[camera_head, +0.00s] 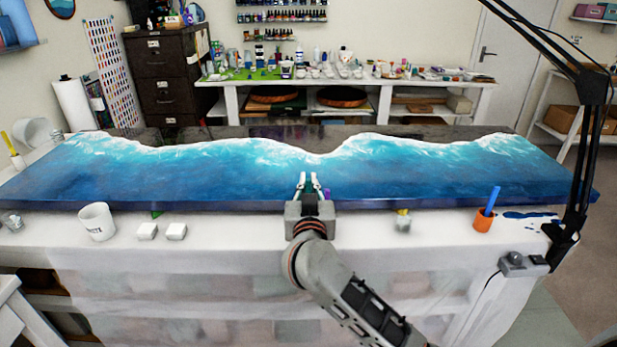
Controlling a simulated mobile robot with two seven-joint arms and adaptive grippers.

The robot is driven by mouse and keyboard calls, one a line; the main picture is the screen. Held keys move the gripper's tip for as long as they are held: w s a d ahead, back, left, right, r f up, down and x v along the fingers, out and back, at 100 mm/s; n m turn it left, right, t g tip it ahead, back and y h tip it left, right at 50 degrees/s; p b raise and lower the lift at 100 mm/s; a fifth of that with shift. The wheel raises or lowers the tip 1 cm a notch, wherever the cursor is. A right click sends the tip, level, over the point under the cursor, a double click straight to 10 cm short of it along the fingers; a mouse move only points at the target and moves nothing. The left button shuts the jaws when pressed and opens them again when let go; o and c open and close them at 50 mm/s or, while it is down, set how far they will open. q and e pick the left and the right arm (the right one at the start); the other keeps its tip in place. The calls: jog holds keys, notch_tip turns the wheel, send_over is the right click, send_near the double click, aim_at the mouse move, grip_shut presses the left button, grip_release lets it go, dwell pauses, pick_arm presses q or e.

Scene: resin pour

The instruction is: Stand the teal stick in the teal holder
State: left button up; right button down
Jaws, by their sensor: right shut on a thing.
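My right gripper (308,182) is over the front edge of the blue resin slab, near the middle of the picture. Its pale fingers point away from me and are shut on a thin dark teal piece, the teal stick (308,188), mostly hidden by the gripper. I cannot tell the stick's tilt. I cannot make out a teal holder; the gripper and wrist hide part of the table behind them. A small purple thing (327,193) shows just right of the fingers. My left gripper is not in view.
The resin slab (200,175) fills most of the table. On the front strip stand a white cup (97,222), two small white blocks (147,231), a small jar (403,222) and an orange holder (483,221) with a blue stick (492,200). A black lamp arm (583,165) rises at right.

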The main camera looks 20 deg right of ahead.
jog(key=shift+f, duration=0.3)
jog(key=c, duration=2.1)
grip_release()
jog(key=v, duration=1.2)
jog(key=shift+r, duration=0.1)
